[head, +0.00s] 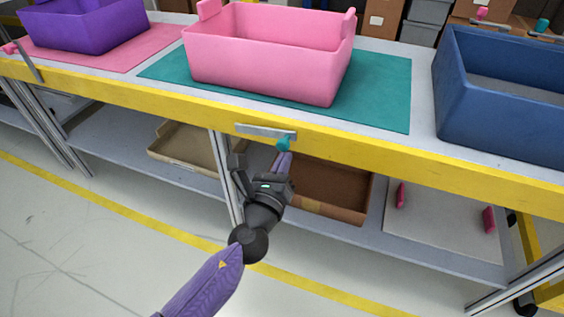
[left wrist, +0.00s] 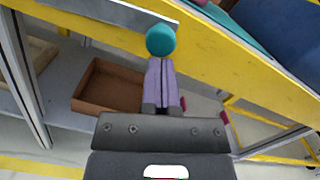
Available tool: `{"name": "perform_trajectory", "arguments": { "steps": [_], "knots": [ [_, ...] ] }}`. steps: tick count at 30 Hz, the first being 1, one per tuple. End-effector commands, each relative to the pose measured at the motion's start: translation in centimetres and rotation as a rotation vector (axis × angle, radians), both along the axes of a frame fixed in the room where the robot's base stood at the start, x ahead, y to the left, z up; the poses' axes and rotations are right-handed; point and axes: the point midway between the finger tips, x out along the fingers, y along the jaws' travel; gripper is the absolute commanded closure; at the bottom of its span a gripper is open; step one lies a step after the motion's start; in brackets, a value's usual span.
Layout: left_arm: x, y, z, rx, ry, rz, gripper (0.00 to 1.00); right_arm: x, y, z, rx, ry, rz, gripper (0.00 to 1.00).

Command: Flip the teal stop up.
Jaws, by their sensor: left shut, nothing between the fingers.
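The teal stop (head: 283,144) is a small teal knob at the right end of a grey metal bar (head: 262,131) on the yellow front edge of the table. The bar lies roughly flat along the edge and the knob hangs at its end. My left gripper (head: 284,156) is shut and empty, with its purple fingertips just below the knob. In the left wrist view the teal knob (left wrist: 160,40) sits right beyond the fingertips (left wrist: 160,62); whether they touch cannot be told. My right gripper is not in view.
A pink bin (head: 270,62) stands on a teal mat (head: 385,95) above the stop. A purple bin (head: 85,25) is at left and a blue bin (head: 495,110) at right. A brown tray (head: 322,190) sits on the lower shelf behind my left gripper.

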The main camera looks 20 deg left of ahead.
Motion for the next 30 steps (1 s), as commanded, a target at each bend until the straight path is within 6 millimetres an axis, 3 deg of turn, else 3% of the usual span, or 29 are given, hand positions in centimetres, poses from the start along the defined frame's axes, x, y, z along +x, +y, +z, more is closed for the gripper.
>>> {"name": "perform_trajectory", "arguments": {
  "steps": [14,30],
  "knots": [
    [0.0,0.7,5.6,-0.411,0.008,0.001,1.00,1.6,0.0,3.9,0.000,-0.044,0.000,0.45],
    [0.1,4.1,10.4,-0.923,0.027,0.001,1.00,3.3,0.0,8.7,0.000,-0.091,-0.001,0.45]
  ]
}}
